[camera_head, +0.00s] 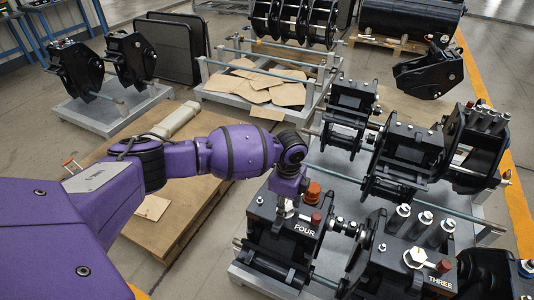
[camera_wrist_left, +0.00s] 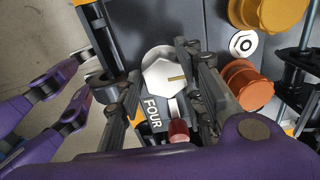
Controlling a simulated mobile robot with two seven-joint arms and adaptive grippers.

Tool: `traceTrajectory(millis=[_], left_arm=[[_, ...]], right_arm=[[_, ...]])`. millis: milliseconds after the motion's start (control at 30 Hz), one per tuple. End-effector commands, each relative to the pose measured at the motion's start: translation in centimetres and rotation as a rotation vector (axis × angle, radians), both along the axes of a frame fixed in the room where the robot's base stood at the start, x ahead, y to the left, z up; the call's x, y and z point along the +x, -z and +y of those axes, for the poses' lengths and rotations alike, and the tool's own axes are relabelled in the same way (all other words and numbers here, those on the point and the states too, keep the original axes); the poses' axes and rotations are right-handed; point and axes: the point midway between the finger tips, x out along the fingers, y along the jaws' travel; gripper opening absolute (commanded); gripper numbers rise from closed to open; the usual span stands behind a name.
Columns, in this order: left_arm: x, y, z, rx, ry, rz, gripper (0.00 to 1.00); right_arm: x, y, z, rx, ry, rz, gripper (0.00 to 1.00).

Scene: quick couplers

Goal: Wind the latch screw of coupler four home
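Coupler four (camera_head: 283,240) is a black block labelled FOUR, right of centre in the head view. Its latch screw (camera_wrist_left: 160,74), a pale hex head with a brass-coloured mark, lies in the middle of the left wrist view. My left gripper (camera_head: 288,207) points down over the coupler. In the left wrist view its two dark fingers (camera_wrist_left: 156,78) stand apart, one on either side of the hex head. I see no clear grip on it; whether a finger touches it I cannot tell. A red pin (camera_wrist_left: 179,131) sits beside the screw.
Orange caps (camera_wrist_left: 249,86) stand close to one finger. Coupler three (camera_head: 408,272), with its own hex head and red pin, stands to the right. More black couplers (camera_head: 408,152) stand behind on the grey rack. A wooden pallet (camera_head: 180,220) lies under my left arm.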

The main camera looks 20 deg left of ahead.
Motion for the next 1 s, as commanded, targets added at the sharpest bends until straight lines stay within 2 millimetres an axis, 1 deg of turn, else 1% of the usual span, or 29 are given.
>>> traceTrajectory(millis=[33, 67, 367, 467, 567, 800, 1000], left_arm=[[-0.4, 0.2, -0.3, -0.003, 0.005, 0.008, 0.42], [-0.3, 0.2, -0.3, -0.004, 0.004, 0.008, 0.45], [0.0, 0.0, -0.2, -0.004, 0.001, 0.000, 0.45], [0.1, -0.6, -0.2, -0.004, 0.001, -0.003, 0.45], [0.2, -1.9, -0.2, -0.004, 0.001, -0.004, 0.45], [0.1, -7.1, -0.1, -0.003, 0.001, -0.005, 0.45], [0.1, -10.5, -0.1, -0.003, 0.000, -0.002, 0.45]], right_arm=[[0.0, 0.0, 0.1, 0.001, 0.001, 0.000, 0.40], [0.0, 0.0, 0.1, 0.001, 0.000, -0.001, 0.40], [0.0, 0.1, 0.2, 0.002, -0.002, 0.001, 0.40], [-0.1, 0.1, 0.1, 0.002, -0.003, 0.002, 0.40], [0.0, 0.0, 0.1, 0.002, -0.003, 0.001, 0.40], [0.0, 0.0, 0.1, 0.001, -0.002, 0.000, 0.40], [0.0, 0.0, 0.1, 0.001, -0.002, 0.000, 0.40]])
